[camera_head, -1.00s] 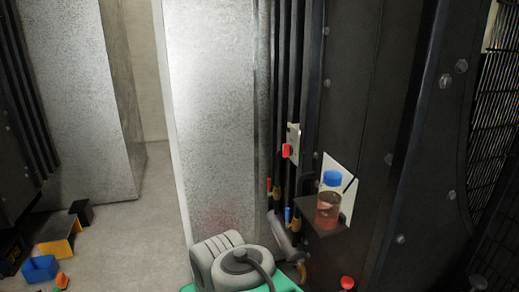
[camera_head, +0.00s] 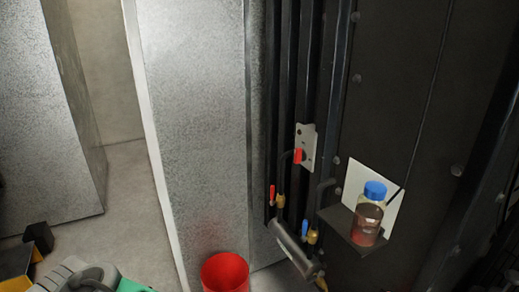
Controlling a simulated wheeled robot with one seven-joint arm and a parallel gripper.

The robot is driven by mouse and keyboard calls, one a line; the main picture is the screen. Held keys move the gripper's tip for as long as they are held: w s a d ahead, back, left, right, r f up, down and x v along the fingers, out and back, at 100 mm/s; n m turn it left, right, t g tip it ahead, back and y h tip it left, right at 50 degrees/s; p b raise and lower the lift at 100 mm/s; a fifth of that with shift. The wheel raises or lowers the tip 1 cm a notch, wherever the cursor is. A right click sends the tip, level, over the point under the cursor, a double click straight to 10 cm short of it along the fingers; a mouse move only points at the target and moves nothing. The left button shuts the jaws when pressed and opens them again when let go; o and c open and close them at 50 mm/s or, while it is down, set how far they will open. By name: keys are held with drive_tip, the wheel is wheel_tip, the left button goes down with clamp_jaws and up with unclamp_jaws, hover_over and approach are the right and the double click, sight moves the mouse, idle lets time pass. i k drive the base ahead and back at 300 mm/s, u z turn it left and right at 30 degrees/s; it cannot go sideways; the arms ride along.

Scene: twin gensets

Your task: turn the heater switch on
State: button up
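A pale metal plate (camera_head: 307,140) is mounted upright on the dark panel, right of the grey sheet-metal cabinet. A small red switch lever (camera_head: 298,155) sits at its lower left; I take it to be the heater switch, but I see no readable label. A dark cable or pipe runs down from beside it. Whether the lever is at on or off I cannot tell. My gripper is not in view, and nothing is seen touching the lever.
A blue-capped bottle (camera_head: 368,215) of reddish liquid stands on a dark shelf right of the plate. Below are a grey cylinder (camera_head: 293,249), a red-handled valve (camera_head: 272,194) and a blue-handled valve (camera_head: 304,229). A red bucket (camera_head: 226,274) stands at the cabinet's foot.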

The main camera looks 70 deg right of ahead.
sight(300, 155)
drive_tip(key=z, duration=0.2)
drive_tip(key=i, duration=0.9)
drive_tip(key=z, duration=1.25)
drive_tip(key=i, duration=0.7)
drive_tip(key=z, duration=0.7)
